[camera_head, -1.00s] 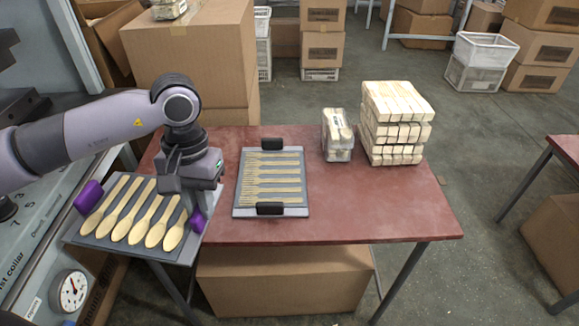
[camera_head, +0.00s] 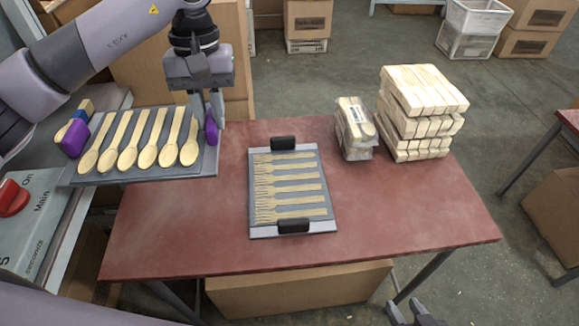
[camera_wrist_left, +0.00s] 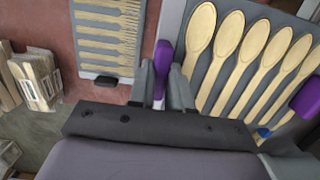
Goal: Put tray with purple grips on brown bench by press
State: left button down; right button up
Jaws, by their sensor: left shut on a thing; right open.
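The grey tray (camera_head: 110,176) with purple grips holds several wooden spoons. It is at the left in the head view, roughly level, over the far-left corner of the reddish-brown bench (camera_head: 190,235). My left gripper (camera_head: 210,108) is shut on the tray's right purple grip (camera_head: 211,130). The left purple grip (camera_head: 75,138) is free. In the left wrist view the held purple grip (camera_wrist_left: 163,62) shows between the fingers. The tray seems raised, but its height is hard to tell. My right gripper (camera_head: 410,314) is open and empty at the bottom edge, partly cut off.
A tray with black grips (camera_head: 285,235) and wooden forks lies mid-bench. A wrapped pack (camera_head: 355,130) and a stack of wooden pieces (camera_head: 422,110) stand at its back right. A grey machine with a red knob (camera_head: 12,198) is at far left. The bench's front left is bare.

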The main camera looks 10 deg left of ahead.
pick_arm(q)
jog(key=shift+w+f, duration=0.1)
jog(key=shift+f, duration=0.1)
notch_tip(320, 180, down, 19)
jog(key=shift+f+p, duration=0.1)
jog(key=shift+p, duration=0.65)
jog(key=shift+f, duration=0.15)
jog(key=shift+f+b, duration=0.15)
jog(key=shift+b, duration=0.15)
jog(key=c, duration=1.1)
grip_release()
jog(key=shift+o, duration=0.2)
